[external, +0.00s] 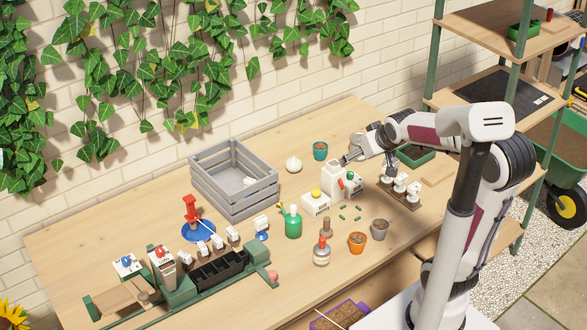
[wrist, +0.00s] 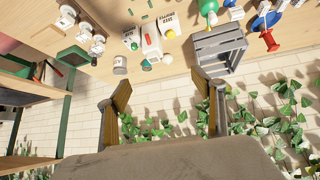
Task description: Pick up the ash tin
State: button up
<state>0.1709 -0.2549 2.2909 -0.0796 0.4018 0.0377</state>
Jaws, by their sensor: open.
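White labelled containers (wrist: 151,42) show beyond the fingertips there.
A grey slatted crate (external: 232,190) stands at the back left. A teal pot (external: 320,151) and a white bulb (external: 293,164) are near the back edge. A wooden rack with white-topped items (external: 400,188) stands right. Orange (external: 357,243) and grey pots (external: 379,229) stand in front.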

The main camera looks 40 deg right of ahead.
jog(key=w+d+f+m+t+h, duration=0.1)
jog(key=w+d+f, duration=0.3)
jog(key=w+d, duration=0.4)
jog(key=w+d+f+t+h, duration=0.1)
jog(key=w+d+f, duration=0.4)
jog(key=w, duration=0.5)
jog(key=m+t+h, duration=0.1)
jog(key=m+t, duration=0.1)
jog(key=t, duration=0.1)
send_near(354, 138)
notch_tip(354, 138, down, 2)
jog(key=d, duration=0.2)
jog(key=shift+w+d+f, duration=0.4)
jog(key=shift+d+f, duration=0.1)
jog(key=shift+f, duration=0.15)
jog(key=shift+x, duration=1.35)
